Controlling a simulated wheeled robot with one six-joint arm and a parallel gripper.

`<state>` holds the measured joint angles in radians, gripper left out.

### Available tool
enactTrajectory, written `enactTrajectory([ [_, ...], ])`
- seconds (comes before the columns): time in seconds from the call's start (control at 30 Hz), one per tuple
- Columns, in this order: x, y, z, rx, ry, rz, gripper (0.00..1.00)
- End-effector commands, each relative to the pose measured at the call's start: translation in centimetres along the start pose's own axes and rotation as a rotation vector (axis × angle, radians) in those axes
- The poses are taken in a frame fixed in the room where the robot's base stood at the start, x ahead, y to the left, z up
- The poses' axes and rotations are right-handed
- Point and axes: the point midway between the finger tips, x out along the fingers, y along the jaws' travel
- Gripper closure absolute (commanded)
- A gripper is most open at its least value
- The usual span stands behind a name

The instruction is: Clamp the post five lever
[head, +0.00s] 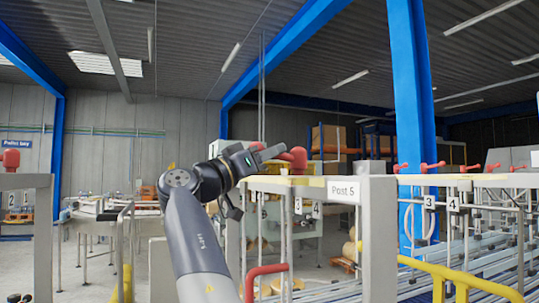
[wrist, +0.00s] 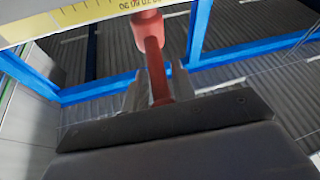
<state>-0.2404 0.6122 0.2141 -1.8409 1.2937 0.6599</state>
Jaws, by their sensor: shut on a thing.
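The post five lever (head: 298,158) is red and stands on top of the frame marked "Post 5" (head: 341,190). In the wrist view the lever (wrist: 147,32) has a thick round hub at the top and a thinner handle running down between my fingers. My gripper (head: 270,152) reaches it from the left at the height of the frame's top. In the wrist view my gripper (wrist: 158,84) is shut on the handle, a finger on each side. The handle's lower end is hidden behind the gripper body.
A yellow scale strip (wrist: 75,14) runs along the frame's top edge. Several more red levers (head: 432,166) stand on the rails to the right. Another red lever (head: 11,158) tops a grey post at left. A yellow guard rail (head: 465,275) crosses the lower right.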

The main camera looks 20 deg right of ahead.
Motion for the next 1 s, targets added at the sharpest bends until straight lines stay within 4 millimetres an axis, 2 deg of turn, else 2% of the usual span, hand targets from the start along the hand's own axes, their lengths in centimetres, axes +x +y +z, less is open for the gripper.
enactTrajectory([
  [0.07, 0.1, 0.5, -0.5, 0.008, 0.007, 0.003, 1.0],
  [0.1, 0.1, 0.5, -0.5, 0.008, 0.008, 0.003, 0.74],
  [0.23, 0.1, 0.4, -0.4, 0.007, 0.007, 0.003, 0.63],
  [0.57, -0.5, 0.1, -0.1, 0.004, 0.003, 0.0, 0.62],
  [0.67, -2.0, 0.0, 0.0, 0.004, 0.004, -0.003, 0.62],
  [1.0, -8.6, 0.1, 0.0, 0.006, 0.006, -0.002, 0.62],
])
